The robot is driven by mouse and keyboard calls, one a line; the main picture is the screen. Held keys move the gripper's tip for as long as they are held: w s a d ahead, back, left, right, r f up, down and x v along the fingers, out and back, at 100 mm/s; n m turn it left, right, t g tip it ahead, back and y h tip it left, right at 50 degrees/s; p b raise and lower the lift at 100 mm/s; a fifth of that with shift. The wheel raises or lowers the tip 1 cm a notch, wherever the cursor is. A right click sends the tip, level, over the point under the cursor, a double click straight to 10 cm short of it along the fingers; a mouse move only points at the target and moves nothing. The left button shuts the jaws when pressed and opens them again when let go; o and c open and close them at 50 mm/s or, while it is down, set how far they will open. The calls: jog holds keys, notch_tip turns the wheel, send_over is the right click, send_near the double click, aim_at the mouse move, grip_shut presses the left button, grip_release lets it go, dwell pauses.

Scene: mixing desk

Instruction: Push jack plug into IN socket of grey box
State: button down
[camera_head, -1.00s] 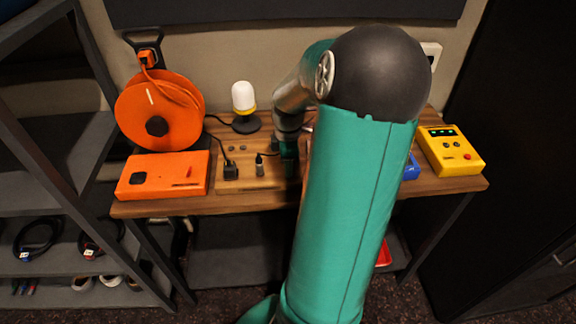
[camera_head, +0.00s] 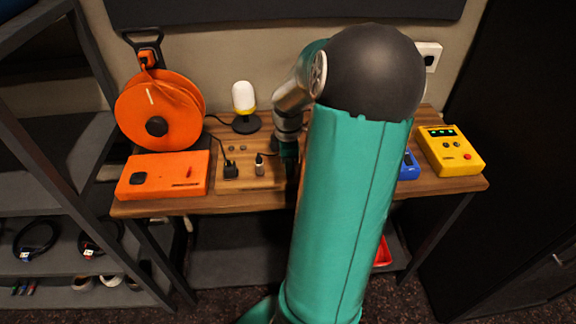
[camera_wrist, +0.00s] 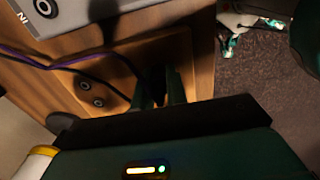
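The grey box (camera_wrist: 75,12) is at the top left of the wrist view, with the IN lettering and a round socket (camera_wrist: 44,7) on its face. My arm hides it in the head view.
A second black plug (camera_head: 231,170) stands left of it. An orange box (camera_head: 165,175), orange cable reel (camera_head: 160,110) and lamp (camera_head: 244,100) are left and behind. A blue box (camera_head: 409,166) and yellow box (camera_head: 450,150) are right. A purple cable (camera_wrist: 85,57) crosses the desk.

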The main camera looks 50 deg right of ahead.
jog(key=shift+r, duration=0.15)
jog(key=shift+r, duration=2.85)
jog(key=shift+r, duration=0.1)
jog(key=shift+r, duration=0.95)
notch_tip(320, 180, up, 13)
jog(key=s+d+r, duration=0.2)
jog(key=d+r, duration=0.2)
jog(key=d, duration=0.9)
jog(key=f, duration=2)
jog(key=shift+w+a+f, duration=0.15)
jog(key=shift+w+f, duration=0.05)
jog(key=shift+f, duration=0.05)
jog(key=shift+f, duration=0.1)
jog(key=shift+f, duration=0.8)
